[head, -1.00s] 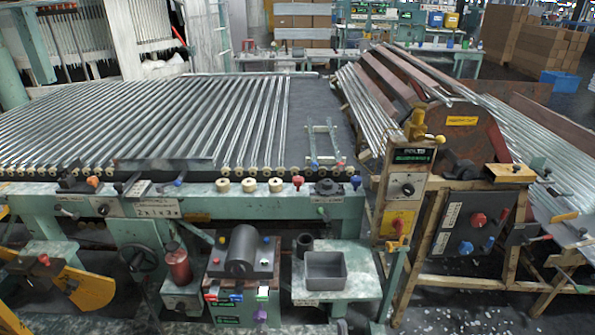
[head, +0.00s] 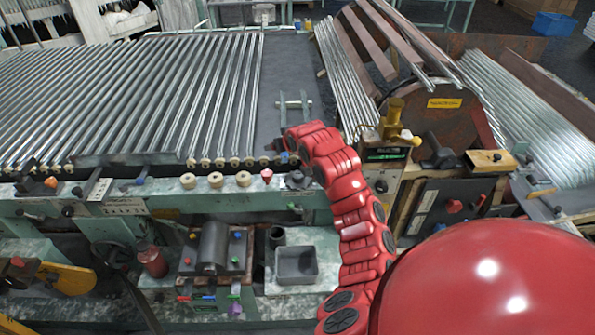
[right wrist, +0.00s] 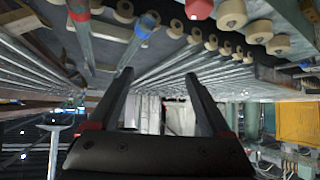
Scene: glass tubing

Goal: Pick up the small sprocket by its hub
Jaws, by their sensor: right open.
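A small dark round part with a raised middle (head: 297,180) sits on the green front beam, right of the cream knobs in the head view. It may be the small sprocket, but its teeth are too small to tell. The end of my right arm is above and beyond it, over the dark bed. My right gripper (right wrist: 159,72) is open in the right wrist view, with nothing between its two dark fingers. In the head view its fingers cannot be made out clearly. I cannot make out the sprocket in the right wrist view. My left gripper is not in view.
Glass tubes (head: 150,90) lie across the left of the bed. A small rail frame (head: 294,103) stands just beyond my right arm's end. A grey open bin (head: 297,264) and a dark cylinder machine (head: 213,250) stand below the beam. A yellow-topped control post (head: 393,125) is at right.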

